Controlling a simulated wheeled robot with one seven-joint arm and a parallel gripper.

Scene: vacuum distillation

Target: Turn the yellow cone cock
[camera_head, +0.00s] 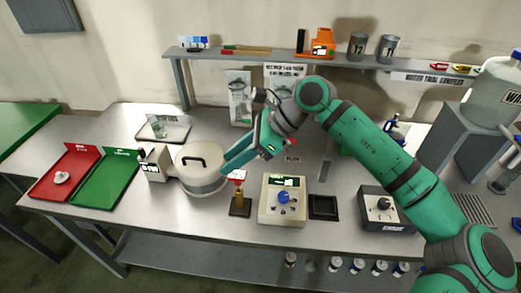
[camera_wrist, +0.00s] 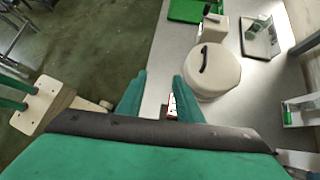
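A small brass-yellow fitting (camera_head: 240,205) stands on the bench right of the round white pot, with a red-and-white piece (camera_head: 238,175) above it. It looks like the yellow cone cock, but its details are too small to make out. My gripper (camera_head: 228,162) is above and behind it, reaching left toward the pot's right side. In the wrist view my gripper (camera_wrist: 160,80) shows two green fingers spread apart with nothing held between them. A small red-and-white piece (camera_wrist: 172,104) shows low between the fingers, partly hidden by the gripper body.
The round lidded pot (camera_head: 201,177) is close to the fingers. A beige control box with a blue knob (camera_head: 283,199) and a black square tray (camera_head: 323,207) stand right of the fitting. Red (camera_head: 65,172) and green (camera_head: 105,180) trays lie left. A shelf (camera_head: 320,61) runs behind.

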